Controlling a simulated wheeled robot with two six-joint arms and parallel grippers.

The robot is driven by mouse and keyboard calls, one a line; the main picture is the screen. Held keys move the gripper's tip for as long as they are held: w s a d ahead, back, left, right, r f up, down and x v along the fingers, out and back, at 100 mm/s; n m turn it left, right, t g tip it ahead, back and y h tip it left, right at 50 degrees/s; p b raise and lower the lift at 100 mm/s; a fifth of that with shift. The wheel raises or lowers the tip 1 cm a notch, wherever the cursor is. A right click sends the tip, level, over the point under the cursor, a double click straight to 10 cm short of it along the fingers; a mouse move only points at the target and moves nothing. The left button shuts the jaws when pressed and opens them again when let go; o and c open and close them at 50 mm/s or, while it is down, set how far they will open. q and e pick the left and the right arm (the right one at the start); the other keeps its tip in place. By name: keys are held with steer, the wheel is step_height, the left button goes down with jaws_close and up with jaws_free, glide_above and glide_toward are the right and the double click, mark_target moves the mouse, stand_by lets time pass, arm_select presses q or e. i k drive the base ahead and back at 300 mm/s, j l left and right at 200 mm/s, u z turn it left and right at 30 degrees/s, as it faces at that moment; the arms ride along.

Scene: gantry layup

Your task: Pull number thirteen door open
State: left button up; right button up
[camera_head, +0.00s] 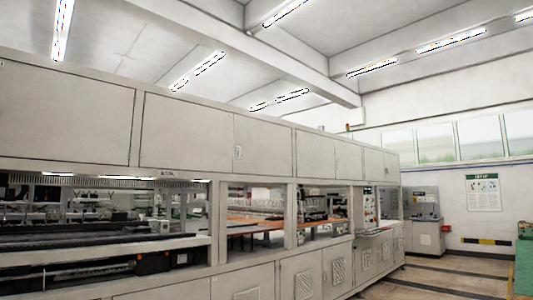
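A long grey-white machine cabinet runs from the left into the distance. Upper doors line its top, including a wide panel (67,113) at the far left, a door (188,130) in the middle and a narrower door (263,147) beside it with a small handle or label near its left edge. Lower doors (301,276) with vent grilles run along the bottom right. The doors look shut. No number thirteen is readable on any of them. Neither of my grippers is in view.
Open bays between the upper and lower doors show dark machinery (90,237) and an orange surface (250,222). A control panel (369,206) and a grey cabinet (421,205) stand farther back. Floor (450,274) at the right is mostly clear, with a green object (523,262) at the edge.

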mark_target(266, 149)
steer(key=i+z, duration=0.1)
steer(key=i, duration=3.15)
